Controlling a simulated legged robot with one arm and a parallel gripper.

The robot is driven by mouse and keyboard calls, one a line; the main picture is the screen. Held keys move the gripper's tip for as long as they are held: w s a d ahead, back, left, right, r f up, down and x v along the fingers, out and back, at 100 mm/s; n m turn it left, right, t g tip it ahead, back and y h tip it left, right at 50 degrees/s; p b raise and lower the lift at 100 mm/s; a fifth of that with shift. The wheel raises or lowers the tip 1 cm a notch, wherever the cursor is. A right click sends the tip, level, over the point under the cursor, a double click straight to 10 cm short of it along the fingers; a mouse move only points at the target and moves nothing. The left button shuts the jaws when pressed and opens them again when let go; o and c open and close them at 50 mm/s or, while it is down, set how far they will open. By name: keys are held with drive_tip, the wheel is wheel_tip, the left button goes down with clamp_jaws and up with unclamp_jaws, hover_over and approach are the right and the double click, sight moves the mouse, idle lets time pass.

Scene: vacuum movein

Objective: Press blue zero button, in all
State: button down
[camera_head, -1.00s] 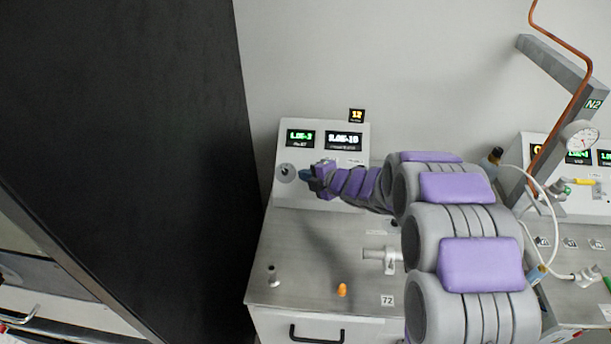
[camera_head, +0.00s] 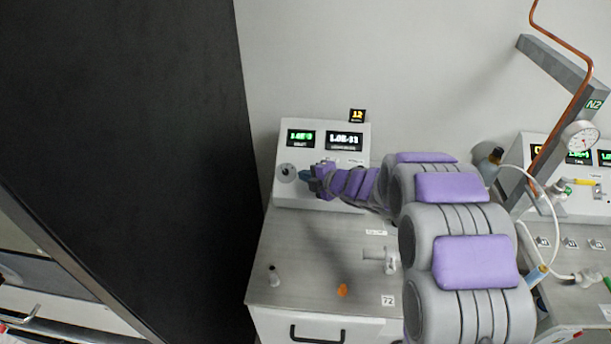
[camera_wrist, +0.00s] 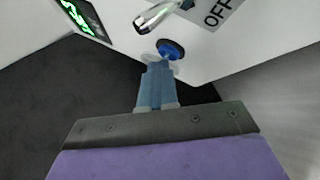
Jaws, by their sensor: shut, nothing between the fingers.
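The blue button (camera_wrist: 171,48) shows in the wrist view on the white face of an instrument box (camera_head: 322,188). My gripper (camera_wrist: 162,64) is shut and empty. Its blue fingertips are right at the button and overlap its lower left edge in the picture; I cannot tell whether they touch it. In the head view my gripper (camera_head: 304,175) is at the front of the box, right of a round grey port, and the button is hidden there. The box has a green display (camera_head: 301,138) and a white display (camera_head: 344,141).
A metal toggle switch (camera_wrist: 157,17) sticks out just above the button, beside an OFF label (camera_wrist: 217,12). A dark panel (camera_head: 130,130) stands at left.

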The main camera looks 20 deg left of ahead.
drive_tip(key=shift+s+d+r, duration=0.4)
drive_tip(key=shift+r, duration=0.2)
drive_tip(key=shift+s+r, duration=0.1)
drive_tip(key=shift+r, duration=0.05)
drive_tip(key=s+r, duration=0.1)
drive_tip(key=s+r+p, duration=0.1)
drive_tip(key=r, duration=0.1)
drive_tip(key=shift+s+d+r+p, duration=0.3)
drive_tip(key=shift+s+r+p, duration=0.05)
drive_tip(key=shift+s+r, duration=0.05)
idle(0.7)
